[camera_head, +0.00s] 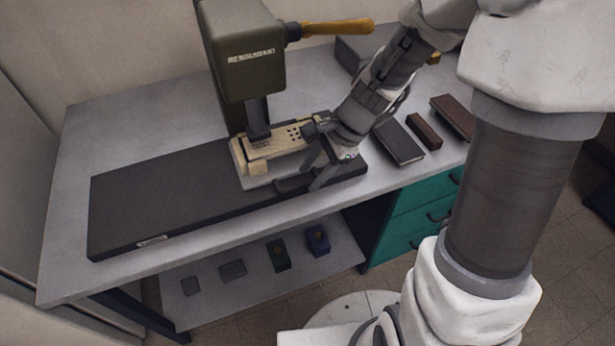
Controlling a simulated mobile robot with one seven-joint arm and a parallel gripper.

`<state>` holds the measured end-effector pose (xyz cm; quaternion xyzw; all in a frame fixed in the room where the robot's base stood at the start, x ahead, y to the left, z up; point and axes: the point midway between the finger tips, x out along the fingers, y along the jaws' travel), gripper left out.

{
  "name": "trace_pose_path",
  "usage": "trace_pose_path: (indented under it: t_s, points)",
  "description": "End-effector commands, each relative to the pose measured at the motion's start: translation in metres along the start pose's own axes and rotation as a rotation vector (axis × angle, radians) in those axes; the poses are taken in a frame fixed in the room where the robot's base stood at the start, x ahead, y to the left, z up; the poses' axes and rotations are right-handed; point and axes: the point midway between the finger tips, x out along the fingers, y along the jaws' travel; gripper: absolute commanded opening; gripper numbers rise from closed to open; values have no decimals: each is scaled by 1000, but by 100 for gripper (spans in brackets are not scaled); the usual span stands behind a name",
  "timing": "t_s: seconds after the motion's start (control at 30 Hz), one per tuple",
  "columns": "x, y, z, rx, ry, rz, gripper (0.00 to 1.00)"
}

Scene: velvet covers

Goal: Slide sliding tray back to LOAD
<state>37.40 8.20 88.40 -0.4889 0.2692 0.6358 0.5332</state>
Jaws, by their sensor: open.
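The sliding tray (284,143) is a cream plate with small holes on a light base. It sits under the head of an olive green press (243,62), toward the right part of a long dark bed (165,195). A small label (152,241), seemingly LOAD, is on the bed's front edge near its left end. A dark handle (293,183) shows at the tray's front right. My gripper (318,178) is open and points down at the tray's right front, close to the handle. I cannot tell whether its fingers touch it.
The bed's left part is bare. The press has an orange lever handle (338,27) at the top. Dark books or boxes (400,142) lie on the bench (120,125) at right. A lower shelf (260,280) holds several small blocks. Teal drawers (412,215) stand under the bench.

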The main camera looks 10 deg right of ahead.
Motion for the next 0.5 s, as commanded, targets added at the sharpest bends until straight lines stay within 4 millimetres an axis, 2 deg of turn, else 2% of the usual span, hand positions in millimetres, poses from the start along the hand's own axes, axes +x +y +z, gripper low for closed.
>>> trace_pose_path:
  t_s: [0.03,0.2,0.5]
  points:
    - [9,1,-1,0,0,2,47]
    - [20,0,0,-1,0,0,47]
    - [21,0,0,-1,1,0,47]
